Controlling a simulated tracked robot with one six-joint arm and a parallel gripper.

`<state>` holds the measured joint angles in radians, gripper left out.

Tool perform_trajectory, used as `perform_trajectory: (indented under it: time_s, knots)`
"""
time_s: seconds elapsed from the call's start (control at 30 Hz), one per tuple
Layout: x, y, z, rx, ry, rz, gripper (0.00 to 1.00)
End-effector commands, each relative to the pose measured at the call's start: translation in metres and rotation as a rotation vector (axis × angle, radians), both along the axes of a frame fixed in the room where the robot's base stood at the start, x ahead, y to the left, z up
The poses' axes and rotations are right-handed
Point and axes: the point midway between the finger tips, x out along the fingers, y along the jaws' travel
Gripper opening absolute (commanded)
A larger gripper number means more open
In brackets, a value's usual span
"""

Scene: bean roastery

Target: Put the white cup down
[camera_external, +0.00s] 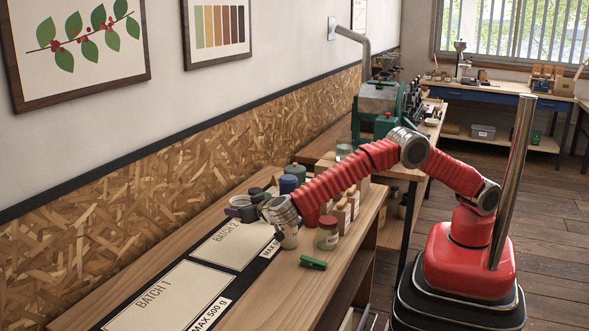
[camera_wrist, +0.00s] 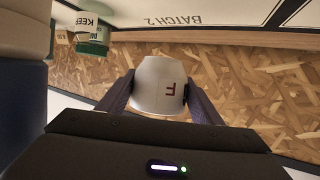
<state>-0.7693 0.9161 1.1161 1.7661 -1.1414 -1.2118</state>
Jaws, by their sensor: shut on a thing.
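My gripper (camera_wrist: 158,98) is shut on a white cup (camera_wrist: 160,80) with a red letter on its side, one dark finger on each side of it. The wrist view is upside down, and the cup looks roughly upright. In the external view my gripper (camera_external: 249,206) reaches toward the wall over the bench, with the cup (camera_external: 239,204) partly hidden by it. The cup is beside the BATCH 2 panel (camera_external: 222,244); whether it touches the bench I cannot tell.
The BATCH 1 panel (camera_external: 160,298) is clear, nearer the front. A green clip (camera_external: 313,263) lies near the bench edge. The chipboard wall (camera_external: 180,165) runs behind.

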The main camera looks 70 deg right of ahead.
Motion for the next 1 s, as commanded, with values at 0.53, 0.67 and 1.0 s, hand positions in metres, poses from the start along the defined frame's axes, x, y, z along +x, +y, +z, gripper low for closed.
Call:
perform_trajectory:
  time_s: [0.53, 0.67, 1.0]
  knots:
    - [0.000, 0.000, -0.037, -0.001, 0.002, 0.002, 0.31]
    - [0.000, 0.000, -0.055, 0.000, 0.000, 0.002, 0.31]
    - [0.001, 0.001, -0.062, 0.001, -0.002, 0.002, 0.31]
